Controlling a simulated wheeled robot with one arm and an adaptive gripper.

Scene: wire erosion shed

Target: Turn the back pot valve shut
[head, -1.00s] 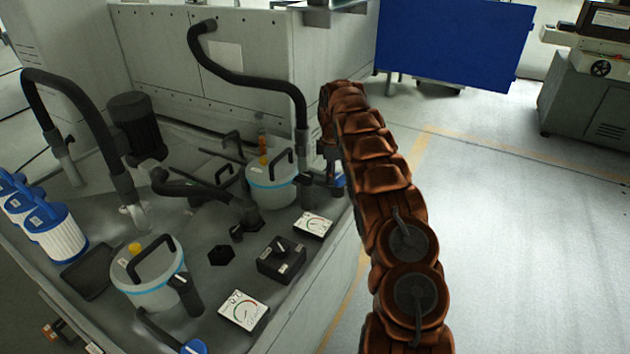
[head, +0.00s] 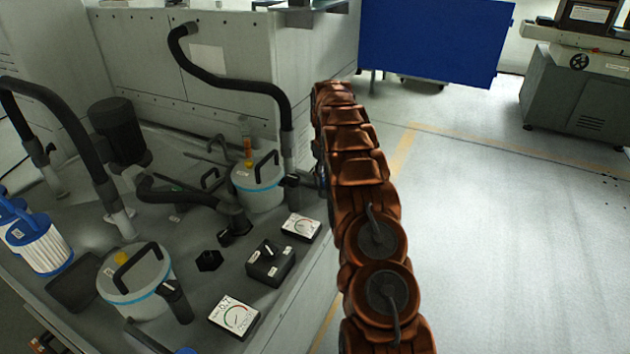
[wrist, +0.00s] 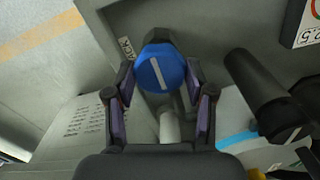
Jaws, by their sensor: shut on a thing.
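The back pot valve has a round blue knob (wrist: 163,70) with a white line across its face, which runs nearly up and down in the wrist view, tilted slightly. My gripper (wrist: 159,80) has one finger on each side of this knob and is shut on it. In the head view the back pot (head: 258,186) is a light grey vessel with a blue band and black handle. The valve knob and my fingers are hidden there behind my copper-coloured arm, to the right of the pot.
The front pot (head: 136,285), two gauges (head: 301,227) (head: 233,316) and a black switch box (head: 269,263) share the bench. Black hoses (head: 235,85) arch above it. Open floor (head: 500,230) lies to the right, with a blue panel (head: 435,40) behind.

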